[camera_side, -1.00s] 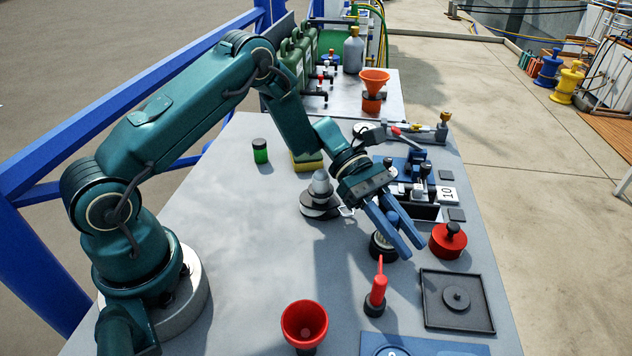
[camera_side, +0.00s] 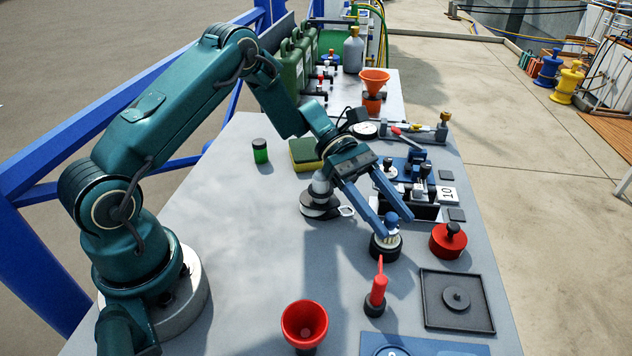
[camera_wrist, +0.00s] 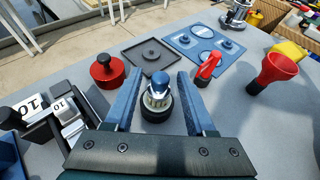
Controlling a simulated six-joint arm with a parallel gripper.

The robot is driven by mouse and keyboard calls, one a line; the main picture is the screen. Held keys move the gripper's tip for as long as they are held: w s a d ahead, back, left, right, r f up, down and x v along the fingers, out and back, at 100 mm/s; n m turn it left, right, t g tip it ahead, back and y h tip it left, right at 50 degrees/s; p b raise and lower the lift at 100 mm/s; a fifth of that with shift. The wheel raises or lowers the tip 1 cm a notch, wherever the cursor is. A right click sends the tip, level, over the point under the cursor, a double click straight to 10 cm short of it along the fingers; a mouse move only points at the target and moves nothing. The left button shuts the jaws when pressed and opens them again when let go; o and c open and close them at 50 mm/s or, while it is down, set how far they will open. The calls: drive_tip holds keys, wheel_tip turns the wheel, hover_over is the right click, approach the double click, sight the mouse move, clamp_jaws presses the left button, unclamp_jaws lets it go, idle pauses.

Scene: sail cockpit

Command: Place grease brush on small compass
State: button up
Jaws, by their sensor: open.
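The grease brush (camera_side: 392,222) has a blue rounded knob and pale bristles, and it stands upright, bristles down, on a low black round piece that I take to be the small compass (camera_side: 386,252). In the wrist view the brush (camera_wrist: 160,82) shows its blue knob and silver collar, with the black rim of the compass (camera_wrist: 157,112) under it. The compass face is hidden by the brush. My gripper (camera_side: 393,223) is open, with its blue fingers on either side of the brush knob. In the wrist view both fingers of my gripper (camera_wrist: 159,76) stand apart from it.
A red lidded pot (camera_side: 448,241), a black square tray (camera_side: 456,318) and a red pointed tool (camera_side: 378,290) stand close by. A red funnel (camera_side: 304,324) is at the front. A silver piece on a dark base (camera_side: 320,205) stands left.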

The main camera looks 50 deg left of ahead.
drive_tip(key=v, duration=0.7)
drive_tip(key=s+r+m+t+y, duration=0.2)
drive_tip(key=s+r+m+y, duration=0.2)
drive_tip(key=s+m, duration=0.5)
drive_tip(key=s+a+r+m+t+y, duration=0.1)
drive_tip(key=s+r+m+t+y, duration=0.2)
drive_tip(key=s+m+y, duration=0.5)
drive_tip(key=shift+s+a+r+m+t+y, duration=0.3)
drive_tip(key=shift+s+r+m+y, duration=0.15)
drive_tip(key=shift+y, duration=0.35)
